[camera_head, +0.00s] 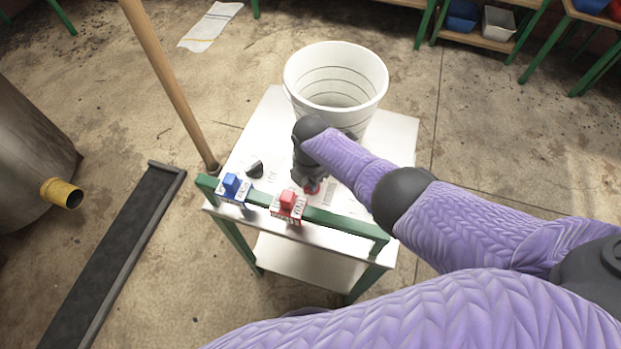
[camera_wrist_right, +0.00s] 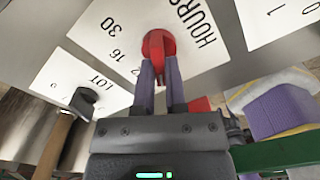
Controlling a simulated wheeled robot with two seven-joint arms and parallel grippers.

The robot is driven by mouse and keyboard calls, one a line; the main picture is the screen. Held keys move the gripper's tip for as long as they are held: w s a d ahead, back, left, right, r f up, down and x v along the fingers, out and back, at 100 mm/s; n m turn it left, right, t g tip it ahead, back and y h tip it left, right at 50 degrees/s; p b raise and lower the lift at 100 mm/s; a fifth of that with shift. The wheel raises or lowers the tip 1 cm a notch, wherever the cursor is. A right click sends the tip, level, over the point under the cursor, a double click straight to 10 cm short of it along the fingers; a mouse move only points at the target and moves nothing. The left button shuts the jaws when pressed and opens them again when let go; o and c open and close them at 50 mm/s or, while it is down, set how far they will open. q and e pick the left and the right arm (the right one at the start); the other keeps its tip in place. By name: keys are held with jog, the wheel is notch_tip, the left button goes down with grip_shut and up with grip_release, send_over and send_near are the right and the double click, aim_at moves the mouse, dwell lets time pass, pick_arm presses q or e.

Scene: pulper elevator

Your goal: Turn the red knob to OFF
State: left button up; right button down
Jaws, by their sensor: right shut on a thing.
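The red knob (camera_head: 313,188) sits on the white top of the small table (camera_head: 400,140), largely covered by my right gripper (camera_head: 308,182) in the head view. In the right wrist view the red knob (camera_wrist_right: 158,45) is round with a raised ridge, and the fingers of my right gripper (camera_wrist_right: 160,85) are shut on that ridge from both sides. White labels (camera_wrist_right: 110,35) around it show "HOURS", "30" and "16". I cannot read an OFF mark. My left gripper is not in view.
A white bucket (camera_head: 335,85) stands behind my right gripper. A black knob (camera_head: 255,169) is to the left. A wooden pole (camera_head: 170,85) stands at the table's left.

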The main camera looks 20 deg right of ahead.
dwell(0.4)
jog(key=c, duration=0.7)
grip_release()
notch_tip(320, 180, up, 10)
jog(key=p, duration=0.6)
